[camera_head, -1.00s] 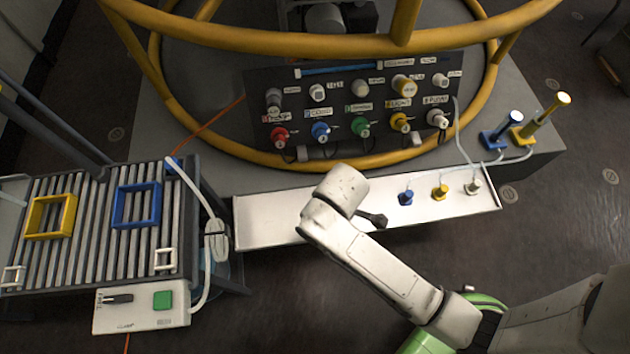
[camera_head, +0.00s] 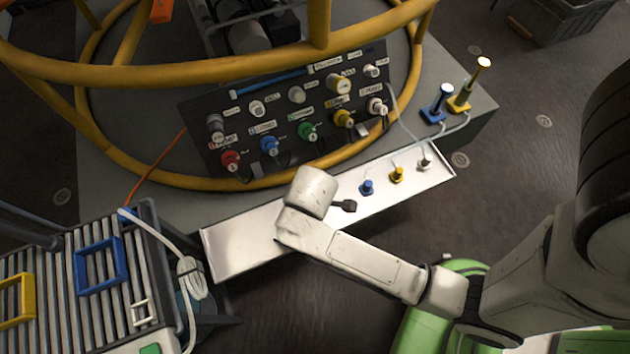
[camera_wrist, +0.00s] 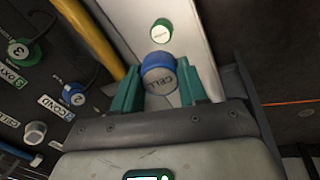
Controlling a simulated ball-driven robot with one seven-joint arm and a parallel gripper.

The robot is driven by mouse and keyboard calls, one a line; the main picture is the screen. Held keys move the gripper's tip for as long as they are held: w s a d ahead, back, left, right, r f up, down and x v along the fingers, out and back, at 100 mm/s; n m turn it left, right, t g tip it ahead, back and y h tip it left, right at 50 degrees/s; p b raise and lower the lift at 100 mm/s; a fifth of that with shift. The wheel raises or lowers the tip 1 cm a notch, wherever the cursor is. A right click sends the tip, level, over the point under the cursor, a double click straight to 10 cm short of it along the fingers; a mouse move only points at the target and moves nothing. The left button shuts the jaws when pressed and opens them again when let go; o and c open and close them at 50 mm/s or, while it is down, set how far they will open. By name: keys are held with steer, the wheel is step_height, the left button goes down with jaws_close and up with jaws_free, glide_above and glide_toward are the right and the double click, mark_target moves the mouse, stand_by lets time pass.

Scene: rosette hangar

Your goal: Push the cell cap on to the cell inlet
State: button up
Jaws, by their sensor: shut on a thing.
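In the head view my wrist (camera_head: 308,190) is over the tray (camera_head: 235,232) and hides the cap. The dark panel (camera_head: 228,158) stands behind the tray with two rows of fittings. In the wrist view a pale fitting (camera_wrist: 35,133) is near a cut-off label that seems to read "CELL"; I cannot confirm which fitting is the cell inlet.
A green-rimmed white piece (camera_wrist: 161,31) lies on the tray beyond the cap. Blue (camera_head: 367,187), yellow (camera_head: 397,174) and white (camera_head: 424,163) plugs stand at the tray's right. A yellow rail (camera_head: 240,183) curves before the panel. A slatted table (camera_head: 65,296) is at left.

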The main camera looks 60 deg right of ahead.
steer(key=w+d+r+t+h, duration=0.3)
steer(key=w+d+r+t, duration=0.1)
steer(key=w+d, duration=0.4)
steer(key=t+h, duration=0.2)
steer(key=t, duration=0.1)
glide_toward(259, 111)
steer(key=shift+x, duration=2.75)
steer(key=shift+w+d+f+p, duration=0.1)
steer(key=shift+w+f+p, duration=0.2)
steer(key=shift+w+f, duration=0.1)
stand_by(0.3)
steer(key=o, duration=1.1)
steer(key=shift+s+r, duration=0.1)
steer(key=p+v, duration=0.2)
steer(key=v, duration=0.8)
steer(key=shift+s+a, duration=0.25)
steer(key=shift+a, duration=0.05)
